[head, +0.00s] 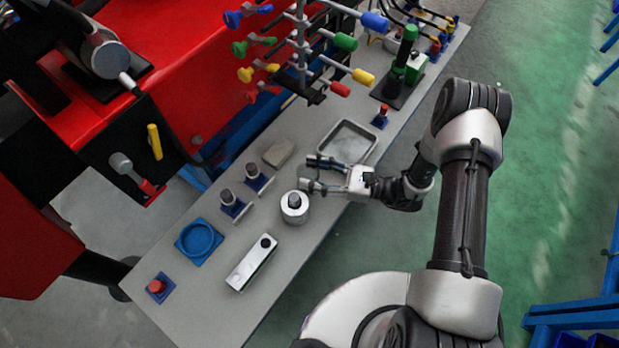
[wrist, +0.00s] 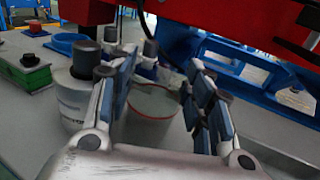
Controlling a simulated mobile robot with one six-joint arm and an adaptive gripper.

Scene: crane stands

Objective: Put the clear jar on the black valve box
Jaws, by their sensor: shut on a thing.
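The clear jar (wrist: 153,112) is a see-through cup with a reddish rim, between the two fingers in the wrist view. My gripper (head: 312,174) is shut on it; it also shows in the wrist view (wrist: 165,85). In the head view the jar hardly shows between the fingers. I cannot tell for sure which thing is the black valve box. A long box with a black knob (head: 250,264) lies at the lower left of the bench, with a pale top in the head view and a green side in the wrist view (wrist: 24,72). A black panel with levers (head: 130,150) is on the red machine.
A white canister with a black knob (head: 295,208) stands close beside my gripper. Small posts on blue bases (head: 232,205), a blue ring (head: 200,241), a red button (head: 157,287) and a metal tray (head: 347,142) share the grey bench. A valve tree (head: 302,45) rises behind.

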